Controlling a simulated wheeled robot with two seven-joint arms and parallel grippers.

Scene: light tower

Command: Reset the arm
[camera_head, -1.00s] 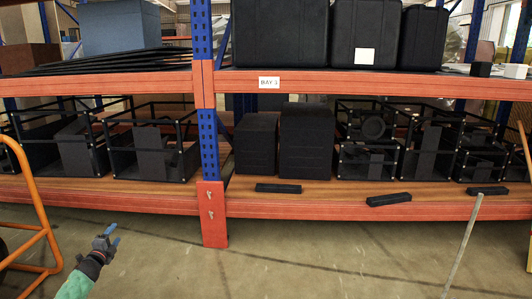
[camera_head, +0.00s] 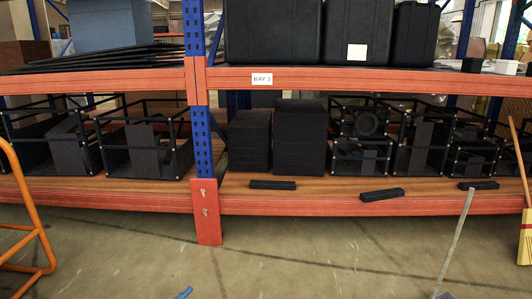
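Only a small blue tip (camera_head: 184,293) shows at the bottom edge of the head view, left of centre. It looks like a fingertip of my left gripper. The rest of that gripper and its arm are below the picture, so I cannot see whether it is open or holds anything. The tip is over the concrete floor, in front of the shelf, and touches nothing visible. My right gripper and arm are not in view.
A rack with orange beams (camera_head: 360,204) and a blue upright (camera_head: 194,30) holds black cases (camera_head: 273,30), black boxes (camera_head: 300,140) and framed units. An orange tubular frame (camera_head: 30,215) stands left; a broom (camera_head: 525,245) and grey pole (camera_head: 455,240) stand right. Floor between is clear.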

